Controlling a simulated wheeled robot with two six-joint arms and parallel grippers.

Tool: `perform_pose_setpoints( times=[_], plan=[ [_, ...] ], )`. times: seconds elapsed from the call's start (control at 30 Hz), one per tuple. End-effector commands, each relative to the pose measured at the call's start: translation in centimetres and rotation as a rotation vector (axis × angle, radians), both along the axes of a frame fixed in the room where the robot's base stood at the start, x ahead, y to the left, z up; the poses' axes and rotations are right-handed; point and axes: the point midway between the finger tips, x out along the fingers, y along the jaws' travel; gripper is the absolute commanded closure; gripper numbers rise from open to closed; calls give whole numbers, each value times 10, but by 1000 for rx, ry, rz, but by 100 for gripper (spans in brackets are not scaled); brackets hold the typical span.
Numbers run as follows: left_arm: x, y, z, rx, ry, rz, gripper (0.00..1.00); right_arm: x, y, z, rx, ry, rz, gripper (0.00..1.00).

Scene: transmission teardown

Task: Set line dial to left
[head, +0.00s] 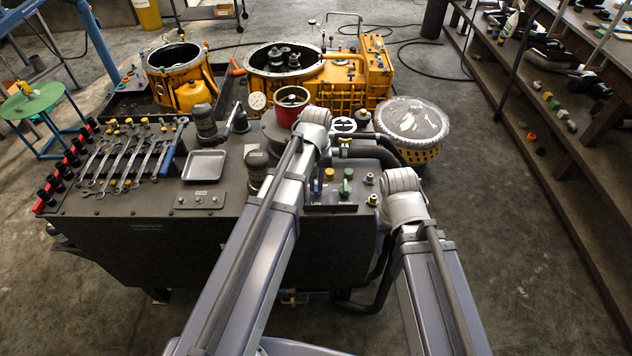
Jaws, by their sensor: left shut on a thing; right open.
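A small control panel (331,208) on the bench's front right carries a yellow knob (329,174) and a green knob (346,188). Brass-and-white fittings (370,179) stand just right of it. I cannot tell which of these is the line dial or which way it points. A round white-faced part (342,126) sits farther back. My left arm reaches over the bench just left of the panel; its gripper is hidden beyond the arm. My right arm ends in a bent joint right of the panel; its gripper is not visible either.
Yellow housings (345,84) stand behind. A plastic-covered yellow basket (412,125) is at the back right. The floor to the right is clear up to the shelves.

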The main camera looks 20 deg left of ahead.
Motion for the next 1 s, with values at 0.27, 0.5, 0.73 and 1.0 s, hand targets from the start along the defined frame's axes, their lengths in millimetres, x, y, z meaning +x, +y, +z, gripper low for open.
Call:
perform_pose_setpoints(
  times=[0.27, 0.5, 0.73, 1.0],
  plan=[
    [0, 0, 0, 0, 0, 10, 100, 0, 0, 0, 0, 0, 0, 50],
    [0, 0, 0, 0, 0, 109, 100, 0, 0, 0, 0, 0, 0, 50],
    [0, 0, 0, 0, 0, 296, 100, 0, 0, 0, 0, 0, 0, 50],
    [0, 0, 0, 0, 0, 521, 100, 0, 0, 0, 0, 0, 0, 50]
  ],
)
